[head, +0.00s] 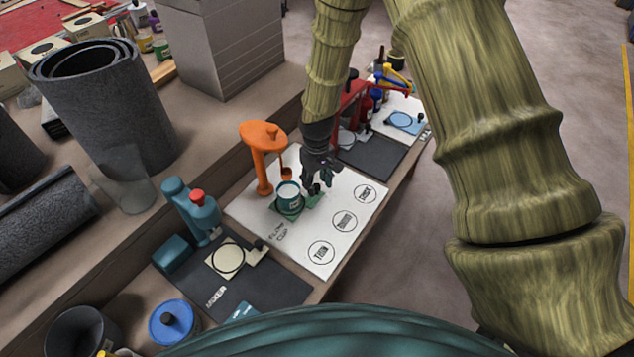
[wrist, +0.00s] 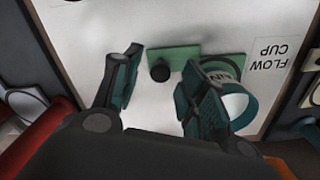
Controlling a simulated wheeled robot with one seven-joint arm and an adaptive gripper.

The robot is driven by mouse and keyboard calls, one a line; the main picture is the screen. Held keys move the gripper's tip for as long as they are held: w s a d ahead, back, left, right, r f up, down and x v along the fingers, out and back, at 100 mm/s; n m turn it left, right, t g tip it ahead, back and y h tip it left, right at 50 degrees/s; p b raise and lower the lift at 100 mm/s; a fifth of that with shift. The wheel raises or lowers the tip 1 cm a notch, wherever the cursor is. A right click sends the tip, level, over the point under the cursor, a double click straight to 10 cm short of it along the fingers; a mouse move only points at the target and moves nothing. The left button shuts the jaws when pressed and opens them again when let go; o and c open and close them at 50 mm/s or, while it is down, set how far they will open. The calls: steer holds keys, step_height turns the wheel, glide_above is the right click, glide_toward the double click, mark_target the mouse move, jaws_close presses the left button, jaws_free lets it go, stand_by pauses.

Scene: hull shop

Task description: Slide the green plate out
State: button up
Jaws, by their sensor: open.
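The green plate (head: 291,205) lies on the white board (head: 255,212) marked FLOW CUP, under the orange stand (head: 261,165). A teal-and-white cup (head: 289,194) stands on the plate. In the wrist view the green plate (wrist: 186,57) shows with a dark round knob (wrist: 160,71) near one end. The cup (wrist: 236,103) is partly hidden behind the right finger. My gripper (head: 316,188) is over the knob end of the plate. In the wrist view my gripper (wrist: 160,85) is open, with the knob between its fingers but apart from both.
Three labelled circles lie on the board's right side, which is clear. A teal mixer (head: 192,208) on a dark mat stands at the near left. A red stand (head: 350,105) is beyond the board. A large grey roll (head: 105,105) stands at the left.

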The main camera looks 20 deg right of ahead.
steer(key=shift+f, duration=0.5)
jaws_close()
steer(key=w+d, duration=0.2)
steer(key=d, duration=0.1)
steer(key=w+d, duration=0.3)
steer(key=w+d+p, duration=0.1)
steer(key=w+d, duration=0.1)
steer(key=d, duration=0.1)
steer(key=shift+w+d, duration=0.35)
steer(key=shift+d, duration=0.05)
steer(key=shift+w+d+r, duration=0.15)
steer(key=shift+w+d, duration=0.05)
jaws_free()
steer(key=shift+d, duration=0.2)
steer(key=shift+a, duration=0.2)
